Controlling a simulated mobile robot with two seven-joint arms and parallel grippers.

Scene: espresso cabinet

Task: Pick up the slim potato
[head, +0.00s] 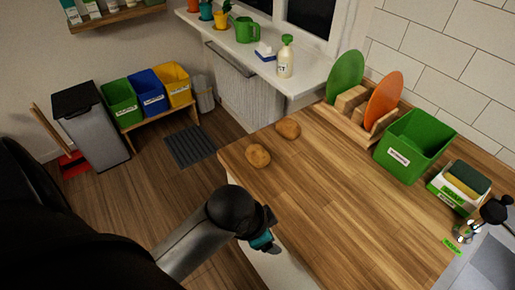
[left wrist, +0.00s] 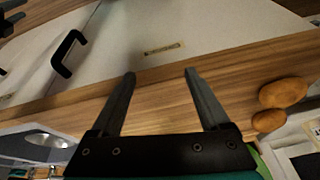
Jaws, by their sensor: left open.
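Two brown potatoes lie on the wooden counter (head: 330,205) near its left end. The nearer potato (head: 258,155) looks rounder, and it also shows in the left wrist view (left wrist: 283,92). The farther potato (head: 288,128) looks somewhat slimmer, and it shows in the left wrist view (left wrist: 268,121) too. The two sit close together. My left gripper (left wrist: 160,73) is open and empty, its fingers apart over the counter's front edge. In the head view the left gripper (head: 268,244) is nearer than the potatoes, its fingers mostly hidden. My right gripper is not in view.
A wooden rack (head: 339,117) with a green and an orange plate stands behind the potatoes. A green bin (head: 412,150), a sponge box (head: 459,186) and a sink (head: 492,262) are farther right. The counter between gripper and potatoes is clear.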

